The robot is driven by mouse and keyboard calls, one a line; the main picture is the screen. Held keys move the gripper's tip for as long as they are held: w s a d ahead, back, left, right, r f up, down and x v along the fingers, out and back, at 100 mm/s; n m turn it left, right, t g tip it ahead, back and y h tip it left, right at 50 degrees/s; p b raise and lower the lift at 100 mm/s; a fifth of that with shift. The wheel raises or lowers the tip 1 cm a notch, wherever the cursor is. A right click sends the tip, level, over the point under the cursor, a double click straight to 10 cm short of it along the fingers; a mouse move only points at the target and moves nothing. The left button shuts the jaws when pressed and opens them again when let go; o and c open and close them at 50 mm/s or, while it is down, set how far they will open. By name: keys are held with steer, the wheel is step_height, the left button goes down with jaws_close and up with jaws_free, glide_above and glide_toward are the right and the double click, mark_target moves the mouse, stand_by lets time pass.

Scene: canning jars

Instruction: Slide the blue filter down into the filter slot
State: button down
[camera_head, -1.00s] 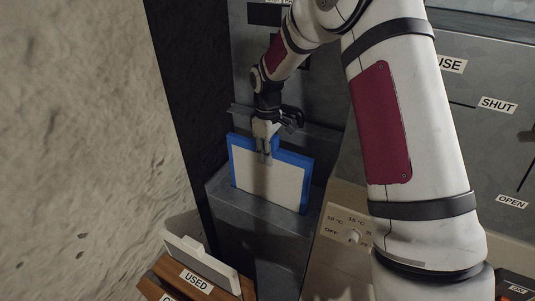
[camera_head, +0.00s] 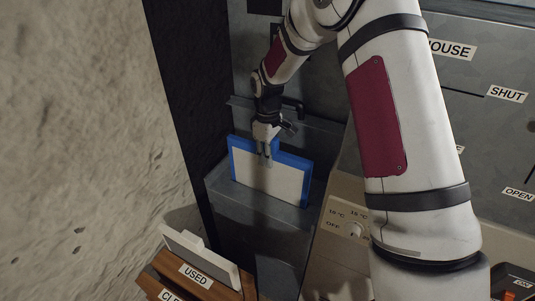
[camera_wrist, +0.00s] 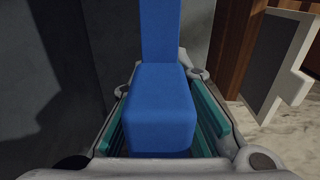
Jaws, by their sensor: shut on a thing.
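The blue filter (camera_head: 297,161), a white panel in a blue frame, stands nearly upright in the filter slot (camera_head: 225,192) at the top of a grey metal housing. Its lower edge is hidden behind the slot's front wall; the upper part stands above it. My gripper (camera_head: 264,152) comes from above and is shut on the blue tab at the filter's top edge. In the wrist view the blue tab (camera_wrist: 160,112) lies between the two teal finger pads. How deep the filter sits inside cannot be seen.
A wooden crate marked USED (camera_head: 222,289) stands at the lower left with a whitish filter (camera_head: 198,252) in it. A dial panel (camera_head: 343,222) is right of the slot. A rough stone wall (camera_head: 75,150) fills the left.

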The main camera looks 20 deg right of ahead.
mark_target(268, 184)
steer(key=shift+f, duration=0.65)
steer(key=shift+f+b, duration=0.15)
steer(key=shift+b, duration=0.15)
steer(key=shift+f+b, duration=0.95)
steer(key=shift+f, duration=1.55)
steer(key=shift+f+b, duration=1.15)
steer(key=shift+f, duration=1.35)
steer(key=shift+f+b, duration=0.4)
steer(key=shift+f, duration=0.3)
steer(key=shift+r, duration=0.15)
